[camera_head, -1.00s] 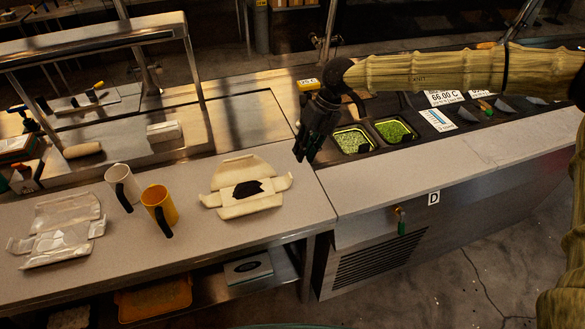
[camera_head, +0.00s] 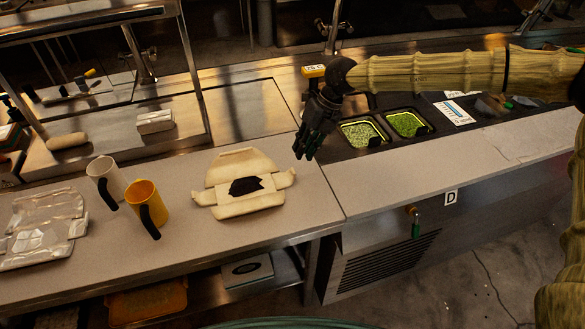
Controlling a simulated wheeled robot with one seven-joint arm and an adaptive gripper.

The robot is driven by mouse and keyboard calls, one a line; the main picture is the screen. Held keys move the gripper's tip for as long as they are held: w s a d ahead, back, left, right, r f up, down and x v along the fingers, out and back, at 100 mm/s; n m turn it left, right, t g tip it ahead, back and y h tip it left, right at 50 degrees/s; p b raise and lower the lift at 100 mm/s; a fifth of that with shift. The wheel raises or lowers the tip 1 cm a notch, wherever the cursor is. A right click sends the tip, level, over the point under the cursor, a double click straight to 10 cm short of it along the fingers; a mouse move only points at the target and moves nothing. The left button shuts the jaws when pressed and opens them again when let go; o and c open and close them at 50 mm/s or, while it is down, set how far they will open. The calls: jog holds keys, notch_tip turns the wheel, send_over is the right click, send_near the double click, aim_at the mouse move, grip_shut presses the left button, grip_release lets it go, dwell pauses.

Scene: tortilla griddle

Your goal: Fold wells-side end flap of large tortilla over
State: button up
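The large tortilla (camera_head: 237,205) lies on the light counter, pale, with a black filling (camera_head: 245,186) at its middle. Its near edge looks folded up, small flaps show at its left and right ends, and the far part lies flat. The right end flap (camera_head: 285,178) is on the side of the wells, the two green-filled wells (camera_head: 361,133) in the counter at right. My gripper (camera_head: 306,152) hangs above the counter between the tortilla and the wells, apart from the tortilla. Its dark fingers point down, and I cannot tell whether they are open.
A white mug (camera_head: 103,181) and a yellow mug (camera_head: 148,205) stand left of the tortilla. A crumpled foil wrap (camera_head: 42,232) lies at far left. A raised griddle ledge with a white block (camera_head: 154,121) is behind. The counter right of the tortilla is clear.

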aim_at(293, 170)
jog(key=p+x, duration=0.2)
jog(key=x, duration=0.6)
jog(key=shift+f, duration=0.25)
jog(key=shift+a, duration=0.1)
grip_shut()
